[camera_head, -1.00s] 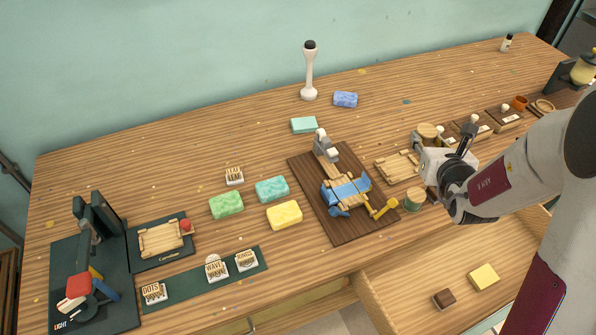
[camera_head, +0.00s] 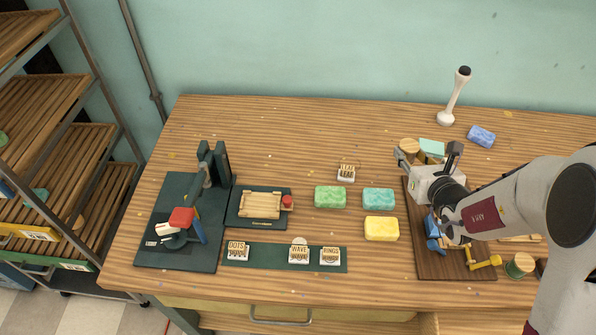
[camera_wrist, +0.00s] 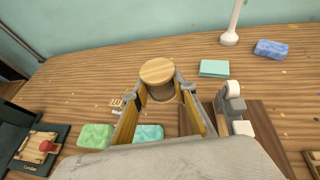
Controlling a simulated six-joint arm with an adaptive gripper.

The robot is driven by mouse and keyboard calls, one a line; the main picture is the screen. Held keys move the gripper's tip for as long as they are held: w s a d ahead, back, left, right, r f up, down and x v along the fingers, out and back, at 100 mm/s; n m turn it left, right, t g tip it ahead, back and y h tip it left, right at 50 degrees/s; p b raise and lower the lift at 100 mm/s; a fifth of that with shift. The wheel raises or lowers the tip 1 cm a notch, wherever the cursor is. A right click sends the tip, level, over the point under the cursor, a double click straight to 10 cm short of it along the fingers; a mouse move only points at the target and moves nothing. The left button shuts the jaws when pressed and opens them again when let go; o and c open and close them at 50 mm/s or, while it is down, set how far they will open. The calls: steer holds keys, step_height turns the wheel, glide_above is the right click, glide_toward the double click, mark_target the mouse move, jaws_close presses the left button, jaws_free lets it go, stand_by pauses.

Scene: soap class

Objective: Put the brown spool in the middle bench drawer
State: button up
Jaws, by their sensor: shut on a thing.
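The brown spool (camera_head: 409,146) has a pale round wooden top. My gripper (camera_head: 425,157) is shut on it. In the wrist view the spool (camera_wrist: 157,73) sits between the fingertips (camera_wrist: 162,92), above the bench. In the head view it is near the upper end of the dark brown board. A drawer front with a metal handle (camera_head: 281,320) shows below the bench's front edge, at the bottom of the head view. I cannot tell whether this is the middle drawer or whether it is slightly open.
Green (camera_head: 330,197), teal (camera_head: 378,199) and yellow (camera_head: 381,229) soaps lie left of the board. A white post (camera_head: 454,97) and blue soap (camera_head: 481,136) stand behind. A green spool (camera_head: 519,266) is at the front right. A stamp stand (camera_head: 184,220) occupies the left.

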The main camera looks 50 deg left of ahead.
steer(key=s+a+n+g+y, duration=0.1)
steer(key=s+a+n+g, duration=0.1)
steer(key=s+a, duration=0.5)
steer(key=s+a+n+g+y, duration=0.1)
steer(key=s+a+n+g, duration=0.2)
steer(key=s+a, duration=0.4)
steer(key=a, duration=0.8)
steer(key=shift+s+g, duration=0.2)
steer(key=shift+g, duration=0.2)
steer(key=shift+f, duration=0.15)
glide_above(303, 170)
steer(key=shift+s+f, duration=0.1)
steer(key=shift+f, duration=3)
steer(key=shift+f, duration=1.85)
steer(key=shift+f, duration=0.15)
